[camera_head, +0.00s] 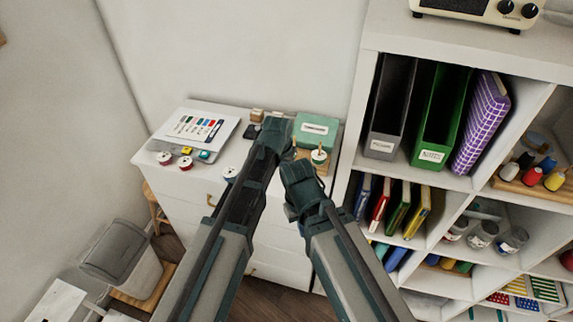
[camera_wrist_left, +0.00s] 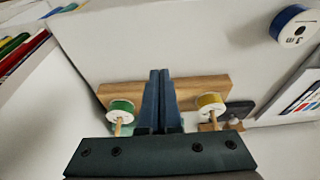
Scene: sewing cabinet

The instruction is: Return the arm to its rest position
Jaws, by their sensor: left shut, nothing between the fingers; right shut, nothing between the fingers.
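My left arm reaches in from the left over the white cabinet (camera_head: 180,202). Its gripper (camera_head: 287,150) is shut and empty by the wooden spool stand. In the left wrist view its fingers (camera_wrist_left: 158,78) are together in front of the wooden bar (camera_wrist_left: 190,90), between a green spool (camera_wrist_left: 121,107) and a yellow spool (camera_wrist_left: 211,102) on pegs. Whether the fingers touch the bar is unclear. My right gripper (camera_head: 292,165) is shut and empty, beside and below the left one, over the cabinet's front edge.
A green box (camera_head: 316,128) and a colour chart (camera_head: 202,126) lie on the cabinet top, with several spools along its front. A white shelf unit (camera_head: 365,75) with binders and books stands close on the right. A grey bin (camera_head: 120,255) stands at lower left.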

